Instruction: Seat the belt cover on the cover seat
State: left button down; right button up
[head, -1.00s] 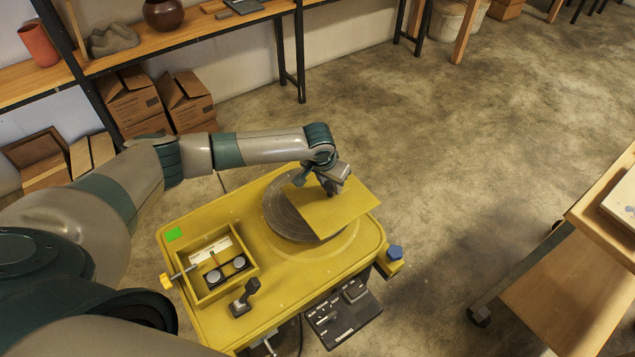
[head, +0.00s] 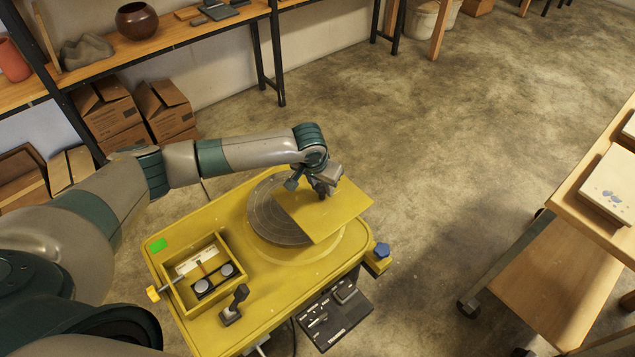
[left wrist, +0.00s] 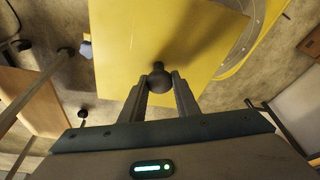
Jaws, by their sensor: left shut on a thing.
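The belt cover (head: 345,211) is a flat yellow square plate with a dark knob (left wrist: 158,78) on top. My left gripper (head: 323,193) is shut on this knob and holds the plate above the right part of the grey wheel head (head: 268,222). The plate also fills the top of the left wrist view (left wrist: 125,35), with the gripper fingers (left wrist: 158,92) on either side of the knob. The cover seat (head: 243,270) appears to be the rim of the open box on the yellow machine, left of the plate. Two grey discs lie inside it. My right gripper is out of view.
A dark lever (head: 235,303) stands in front of the box. A yellow knob (head: 153,293) sits at its left and a blue knob (head: 381,249) at the machine's right corner. A black control panel (head: 336,313) is at the front. A wooden cart (head: 545,270) stands right.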

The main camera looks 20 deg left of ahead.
pick_arm(q)
jog(key=shift+n, duration=0.3)
jog(key=r, duration=0.2)
jog(key=d+r, duration=0.1)
jog(key=r, duration=0.4)
jog(key=shift+s+d+r, duration=0.25)
jog(key=shift+d+r, duration=0.1)
jog(key=shift+r, duration=0.05)
jog(key=s+r, duration=0.5)
jog(key=r, duration=0.4)
jog(key=s+r+n, duration=0.1)
jog(key=s+r, duration=0.3)
jog(key=r, duration=0.5)
jog(key=shift+s+a+r, duration=0.2)
jog(key=shift+s, duration=0.15)
